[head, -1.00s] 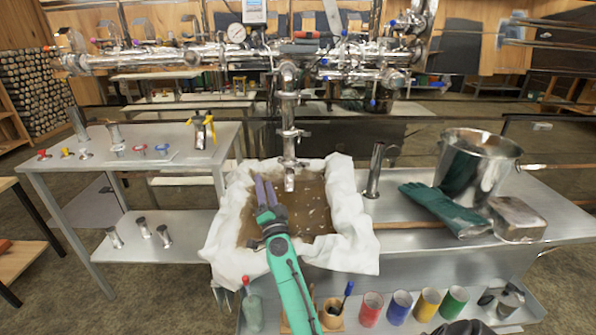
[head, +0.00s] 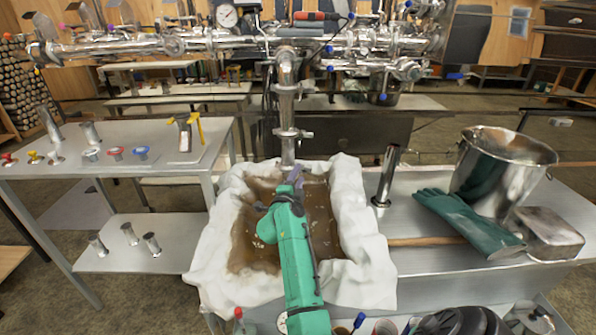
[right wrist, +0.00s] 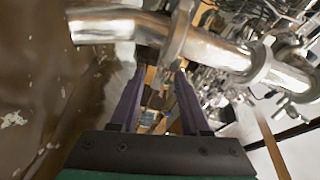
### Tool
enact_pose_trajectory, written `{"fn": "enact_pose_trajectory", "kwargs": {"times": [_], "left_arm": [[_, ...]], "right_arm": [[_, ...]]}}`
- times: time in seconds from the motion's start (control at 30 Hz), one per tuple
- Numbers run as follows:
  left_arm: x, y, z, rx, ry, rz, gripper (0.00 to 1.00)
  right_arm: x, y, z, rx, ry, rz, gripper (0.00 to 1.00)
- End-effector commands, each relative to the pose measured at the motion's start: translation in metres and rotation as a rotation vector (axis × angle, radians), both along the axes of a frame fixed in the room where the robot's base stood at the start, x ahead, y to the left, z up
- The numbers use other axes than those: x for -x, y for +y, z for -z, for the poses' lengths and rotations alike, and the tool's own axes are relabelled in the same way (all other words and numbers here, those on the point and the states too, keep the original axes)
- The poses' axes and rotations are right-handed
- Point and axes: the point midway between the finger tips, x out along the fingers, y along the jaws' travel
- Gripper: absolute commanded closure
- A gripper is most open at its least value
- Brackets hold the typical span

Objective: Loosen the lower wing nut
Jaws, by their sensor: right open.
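A polished vertical pipe (head: 287,110) comes down from the manifold to the cloth-lined pan. A lower clamp (head: 291,133) rings the pipe, with a small part sticking out at its right that may be the wing nut. A second clamp (head: 285,88) sits higher. My right gripper (head: 297,176) is just below the pipe's lower end, over the pan. My left gripper is out of view.
The pan, lined with white cloth (head: 362,240), holds brown liquid (head: 255,250). A short upright tube (head: 387,175), a steel bucket (head: 496,175) and green gloves (head: 470,225) stand or lie at the right. A steel table (head: 120,160) with small fittings stands at the left.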

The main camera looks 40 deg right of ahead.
Motion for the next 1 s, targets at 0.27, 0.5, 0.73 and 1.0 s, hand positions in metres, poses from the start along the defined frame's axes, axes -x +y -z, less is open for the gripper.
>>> {"fn": "enact_pose_trajectory", "kwargs": {"times": [0.27, 0.5, 0.73, 1.0], "left_arm": [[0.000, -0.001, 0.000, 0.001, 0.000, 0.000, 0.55], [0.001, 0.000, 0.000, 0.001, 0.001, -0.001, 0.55], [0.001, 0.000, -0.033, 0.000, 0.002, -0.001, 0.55], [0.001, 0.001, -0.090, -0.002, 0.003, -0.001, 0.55]], "right_arm": [[0.000, -0.001, 0.000, 0.001, -0.001, 0.000, 0.61], [0.000, -0.001, 0.000, 0.001, -0.001, 0.000, 1.00], [0.000, -0.001, -0.010, 0.060, 0.079, -0.001, 1.00], [0.000, 0.000, -0.010, 0.250, 0.323, -0.004, 1.00]]}}
